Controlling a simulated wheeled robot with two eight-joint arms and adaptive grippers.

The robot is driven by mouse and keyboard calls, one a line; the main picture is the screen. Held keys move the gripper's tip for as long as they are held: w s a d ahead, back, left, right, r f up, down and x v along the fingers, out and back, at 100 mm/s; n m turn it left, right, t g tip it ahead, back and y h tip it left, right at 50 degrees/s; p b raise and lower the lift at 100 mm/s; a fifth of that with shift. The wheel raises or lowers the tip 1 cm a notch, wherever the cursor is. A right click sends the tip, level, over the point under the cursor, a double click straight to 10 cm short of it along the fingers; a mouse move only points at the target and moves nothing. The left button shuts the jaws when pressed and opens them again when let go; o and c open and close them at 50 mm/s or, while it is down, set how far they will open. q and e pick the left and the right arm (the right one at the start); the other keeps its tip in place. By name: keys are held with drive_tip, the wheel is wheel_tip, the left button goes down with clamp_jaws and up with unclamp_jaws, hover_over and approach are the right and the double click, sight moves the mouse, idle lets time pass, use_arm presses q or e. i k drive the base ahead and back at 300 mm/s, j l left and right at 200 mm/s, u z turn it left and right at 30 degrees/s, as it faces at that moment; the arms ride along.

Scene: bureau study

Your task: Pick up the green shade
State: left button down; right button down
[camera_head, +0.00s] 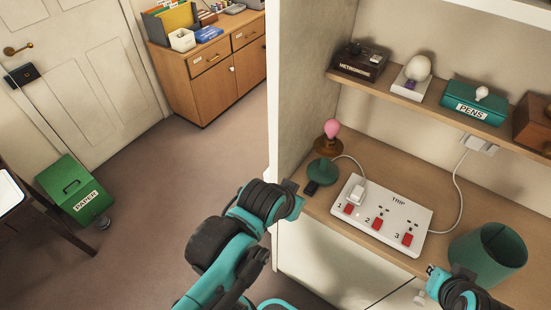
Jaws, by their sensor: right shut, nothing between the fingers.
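The green shade (487,255) stands on the desk top at the lower right, a dark green open drum whose hollow inside shows from above. My right gripper (431,270) is at the bottom right, just left of the shade's lower part. It is shut and empty. Whether it touches the shade I cannot tell. My left arm (262,205) comes up from the bottom, left of the desk; no left fingers can be made out.
A white power strip (382,217) with red switches and a plug lies between lamp and shade. A shelf (425,98) above holds a metronome box, a white bulb, a green pens box and a brown box. A cabinet (215,70) and green paper bin (72,192) stand left.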

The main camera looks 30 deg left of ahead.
sight(511, 253)
drive_tip(key=u, duration=0.6)
drive_tip(key=z, duration=1.65)
drive_tip(key=u, duration=0.6)
drive_tip(key=l+u, duration=0.35)
drive_tip(key=u, duration=0.15)
drive_tip(key=k+l+u, duration=0.15)
drive_tip(key=l+u, duration=0.3)
drive_tip(key=i+j, duration=0.1)
drive_tip(key=i, duration=0.25)
